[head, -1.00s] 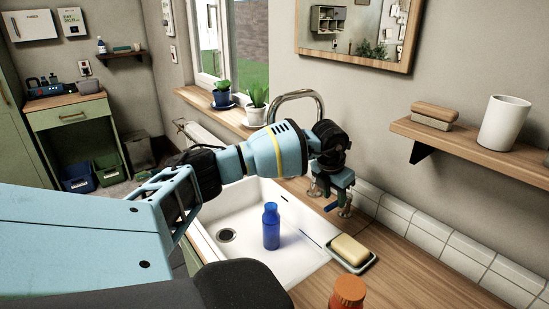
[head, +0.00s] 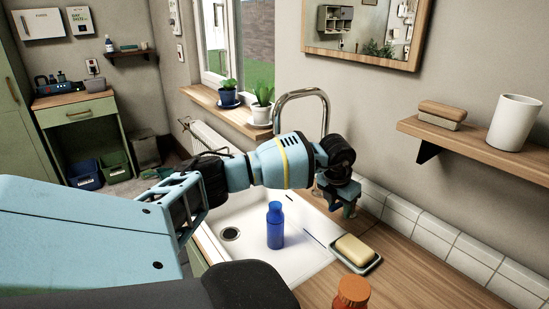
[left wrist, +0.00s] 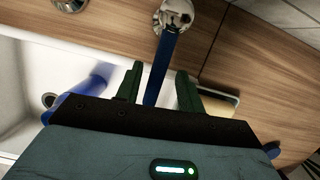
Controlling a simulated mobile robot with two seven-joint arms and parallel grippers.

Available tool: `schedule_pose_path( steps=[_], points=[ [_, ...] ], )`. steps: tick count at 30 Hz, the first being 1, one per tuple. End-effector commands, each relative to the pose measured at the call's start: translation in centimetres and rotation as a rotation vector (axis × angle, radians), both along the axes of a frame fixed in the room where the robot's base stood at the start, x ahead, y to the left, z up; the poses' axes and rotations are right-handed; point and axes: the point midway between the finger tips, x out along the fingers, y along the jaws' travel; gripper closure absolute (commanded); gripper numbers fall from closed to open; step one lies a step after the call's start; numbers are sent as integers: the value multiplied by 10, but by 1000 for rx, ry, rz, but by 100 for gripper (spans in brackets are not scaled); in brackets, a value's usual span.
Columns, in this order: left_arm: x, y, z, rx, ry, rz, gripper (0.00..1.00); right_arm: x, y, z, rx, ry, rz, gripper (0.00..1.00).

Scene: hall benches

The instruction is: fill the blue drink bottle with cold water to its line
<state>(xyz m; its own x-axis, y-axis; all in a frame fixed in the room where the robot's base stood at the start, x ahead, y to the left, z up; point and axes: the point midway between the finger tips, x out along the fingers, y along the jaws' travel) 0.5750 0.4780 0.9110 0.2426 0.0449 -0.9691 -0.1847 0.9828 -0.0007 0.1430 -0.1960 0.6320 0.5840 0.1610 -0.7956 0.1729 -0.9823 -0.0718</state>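The blue drink bottle (head: 275,226) stands upright in the white sink (head: 305,268); part of it also shows in the left wrist view (left wrist: 88,88). The chrome tap (head: 327,112) arches behind my left arm. My left gripper (head: 347,210) is low at the tap's base, right of the sink. In the left wrist view its two green fingers (left wrist: 158,88) are apart, with a blue lever (left wrist: 168,58) on a chrome base (left wrist: 177,14) between them. Whether a finger touches the lever I cannot tell. The bottle's line and water level cannot be made out. My right gripper is out of view.
A soap bar (head: 354,249) lies on a dish right of the sink. An orange-capped container (head: 352,291) stands at the front of the wooden counter. A shelf (head: 460,142) with a white cup (head: 515,122) juts from the right wall. Potted plants (head: 262,103) stand on the sill.

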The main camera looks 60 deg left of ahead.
Motion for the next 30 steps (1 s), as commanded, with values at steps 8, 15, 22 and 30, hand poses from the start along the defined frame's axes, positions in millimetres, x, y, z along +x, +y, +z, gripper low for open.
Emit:
schedule_pose_path(
  steps=[8, 15, 22, 30],
  points=[
    [2, -7, 2, 1, -2, 98, 62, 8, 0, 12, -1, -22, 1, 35],
    [3, -12, 2, 0, -1, 186, 62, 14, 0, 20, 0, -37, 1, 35],
    [4, -14, 1, 0, -1, 226, 62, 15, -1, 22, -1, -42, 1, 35],
    [4, -14, 0, 1, 0, 228, 62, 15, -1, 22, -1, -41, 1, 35]
  ],
)
